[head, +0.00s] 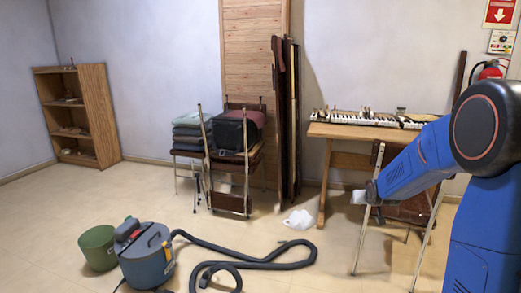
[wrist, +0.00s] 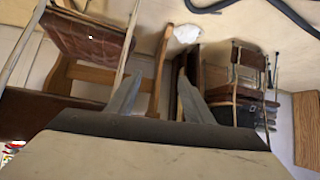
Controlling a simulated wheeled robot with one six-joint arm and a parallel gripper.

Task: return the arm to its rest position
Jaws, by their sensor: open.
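My blue arm stretches in from the right side of the head view, bent at a dark round joint. My gripper (head: 358,197) is at its far end, small in that view, in front of the wooden table (head: 345,133). In the wrist view my gripper (wrist: 160,80) shows two grey fingers spread apart with nothing between them. The piano keyboard (head: 365,118) lies on the table, behind and above the gripper in the head view. I cannot make out the keyboard in the wrist view.
A folding chair (head: 390,208) stands near my gripper. Stacked chairs (head: 232,165) hold folded cloth and a bag. A vacuum cleaner (head: 145,255) with a long hose (head: 255,263) and a green bin (head: 97,248) are on the floor. A shelf (head: 95,110) stands far left.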

